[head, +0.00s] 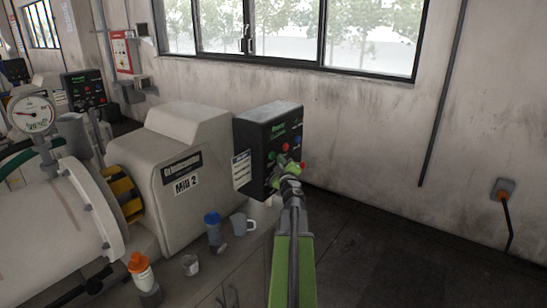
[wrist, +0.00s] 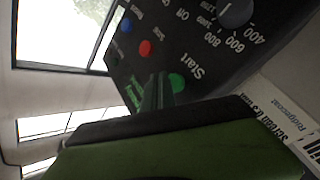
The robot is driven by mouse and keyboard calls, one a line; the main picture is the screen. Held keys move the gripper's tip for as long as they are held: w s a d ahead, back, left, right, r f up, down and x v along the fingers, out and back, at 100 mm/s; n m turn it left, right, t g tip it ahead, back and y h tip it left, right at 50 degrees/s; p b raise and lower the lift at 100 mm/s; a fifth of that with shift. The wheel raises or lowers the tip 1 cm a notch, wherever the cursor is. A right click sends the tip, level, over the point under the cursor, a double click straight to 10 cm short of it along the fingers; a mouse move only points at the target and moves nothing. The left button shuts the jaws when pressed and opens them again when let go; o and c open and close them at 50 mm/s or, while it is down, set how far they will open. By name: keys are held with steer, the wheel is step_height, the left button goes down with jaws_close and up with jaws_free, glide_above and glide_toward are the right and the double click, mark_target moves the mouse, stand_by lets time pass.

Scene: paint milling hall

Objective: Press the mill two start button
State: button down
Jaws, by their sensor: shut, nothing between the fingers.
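The Mill 2 control box (head: 250,135) is dark and stands to the right of the grey mill housing (head: 190,125) labelled "Mill 2". In the wrist view its panel shows a green button marked Start (wrist: 177,82), with a red Stop button (wrist: 145,48) and a blue button (wrist: 125,25) farther up-left. My gripper (head: 286,166) is shut and empty in front of the panel's lower part. In the wrist view the shut fingertips (wrist: 158,92) are close beside the Start button. I cannot tell whether they touch it. The gripper hides part of the panel in the head view.
A grey dial (wrist: 235,12) sits on the panel above Start. A blue-capped bottle (head: 213,230), a mug (head: 242,224) and an orange-capped bottle (head: 141,270) stand on the cabinet below. A pressure gauge (head: 32,113) is at the left. The floor at right is clear.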

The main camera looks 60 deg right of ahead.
steer(key=shift+w, duration=0.1)
steer(key=shift+w, duration=0.3)
steer(key=shift+w, duration=0.5)
stand_by(0.7)
stand_by(0.3)
steer(key=shift+s, duration=0.9)
steer(key=s, duration=0.5)
stand_by(0.7)
